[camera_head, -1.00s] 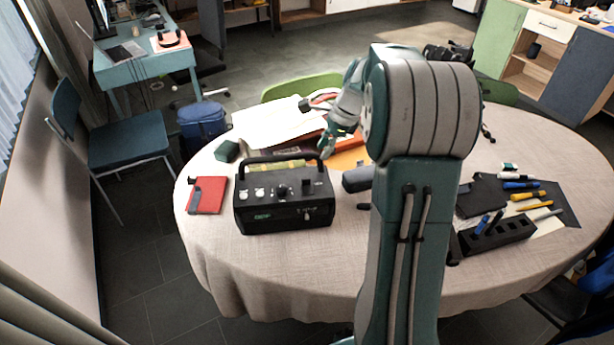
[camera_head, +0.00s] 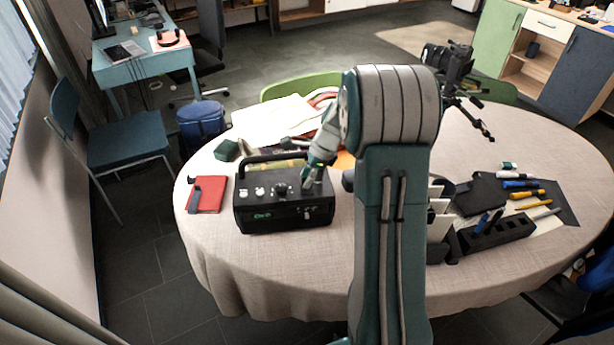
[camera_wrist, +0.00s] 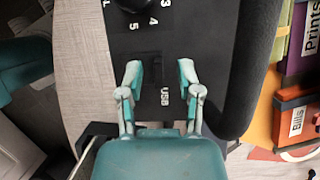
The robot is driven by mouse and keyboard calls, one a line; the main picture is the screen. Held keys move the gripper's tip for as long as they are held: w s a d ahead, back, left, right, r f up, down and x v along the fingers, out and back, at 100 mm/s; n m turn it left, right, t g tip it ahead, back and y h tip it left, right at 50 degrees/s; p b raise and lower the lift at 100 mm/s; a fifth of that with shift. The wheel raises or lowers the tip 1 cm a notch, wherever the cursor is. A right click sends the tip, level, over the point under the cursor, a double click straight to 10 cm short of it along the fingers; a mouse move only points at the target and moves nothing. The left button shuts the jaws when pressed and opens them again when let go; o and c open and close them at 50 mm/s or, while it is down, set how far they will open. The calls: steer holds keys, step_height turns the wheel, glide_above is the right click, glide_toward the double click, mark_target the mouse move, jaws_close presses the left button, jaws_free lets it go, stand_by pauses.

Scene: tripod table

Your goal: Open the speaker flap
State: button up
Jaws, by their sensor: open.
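The speaker (camera_head: 262,212) is a black box with a carry handle (camera_head: 258,160), standing on the left part of the round table. Its top carries knobs, and its front face is toward the head camera. In the wrist view the speaker's top panel (camera_wrist: 125,40) shows a dial, numbers and a "USB" label beside a small dark flap (camera_wrist: 153,88). My gripper (camera_wrist: 160,72) is open, with its two teal fingers on either side of the flap and close over the panel. Contact cannot be told. In the head view my gripper (camera_head: 308,184) is over the speaker's right end.
A red notebook (camera_head: 207,195) lies left of the speaker. Folders, including one labelled "Bills" (camera_wrist: 297,121), lie behind it. A black pen holder (camera_head: 497,236) and a tripod (camera_head: 462,90) are farther right. The tablecloth in front of the speaker is clear.

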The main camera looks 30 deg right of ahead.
jaws_close()
